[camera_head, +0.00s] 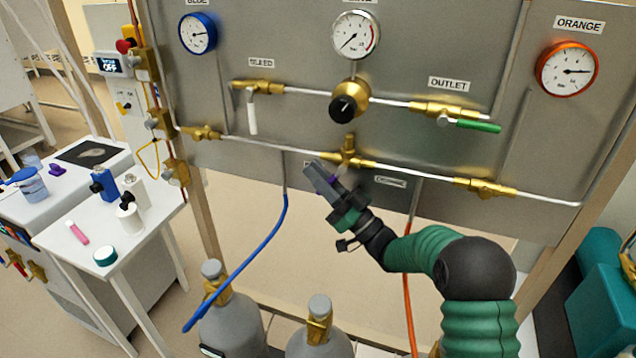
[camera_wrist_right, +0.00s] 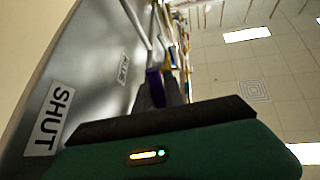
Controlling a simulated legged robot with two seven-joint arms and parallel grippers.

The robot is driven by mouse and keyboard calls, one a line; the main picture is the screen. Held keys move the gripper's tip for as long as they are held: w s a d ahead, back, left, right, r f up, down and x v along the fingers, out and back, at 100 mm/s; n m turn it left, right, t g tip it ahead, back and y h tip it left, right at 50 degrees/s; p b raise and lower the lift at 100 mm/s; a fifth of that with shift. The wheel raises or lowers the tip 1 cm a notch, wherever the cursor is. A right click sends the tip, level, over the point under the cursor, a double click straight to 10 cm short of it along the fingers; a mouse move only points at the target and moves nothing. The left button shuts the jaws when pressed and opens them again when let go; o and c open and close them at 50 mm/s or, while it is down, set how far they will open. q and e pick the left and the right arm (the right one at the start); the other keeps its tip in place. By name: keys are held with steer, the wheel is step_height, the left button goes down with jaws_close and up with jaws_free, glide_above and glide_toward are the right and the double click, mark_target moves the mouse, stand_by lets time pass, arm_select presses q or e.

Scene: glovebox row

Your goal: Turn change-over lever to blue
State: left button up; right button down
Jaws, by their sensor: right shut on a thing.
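The change-over lever (camera_head: 333,181) shows as a small purple piece at my right gripper, below the brass valve (camera_head: 349,152) in the middle of the lower pipe. My right gripper (camera_head: 322,178) is shut on it, reaching up from the lower right and pointing to the upper left. In the right wrist view the purple lever (camera_wrist_right: 154,88) stands between the dark fingers. Most of the lever is hidden by the fingers, so its exact angle is hard to tell. My left gripper is not in view.
A blue-rimmed gauge (camera_head: 198,33) is at the panel's upper left, an orange-rimmed gauge (camera_head: 567,69) at the right. A green-handled outlet valve (camera_head: 478,126) sits above right of my gripper. Blue (camera_head: 262,255) and orange (camera_head: 408,290) hoses hang below, near grey cylinders (camera_head: 232,325).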

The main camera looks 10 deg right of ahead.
stand_by(0.3)
steer(key=c, duration=1.4)
jaws_free()
steer(key=shift+d, duration=0.15)
steer(key=shift+c, duration=0.2)
steer(key=b+v, duration=0.1)
steer(key=v, duration=1.6)
steer(key=shift+f+b, duration=0.2)
steer(key=shift+b, duration=0.1)
steer(key=shift+w, duration=0.15)
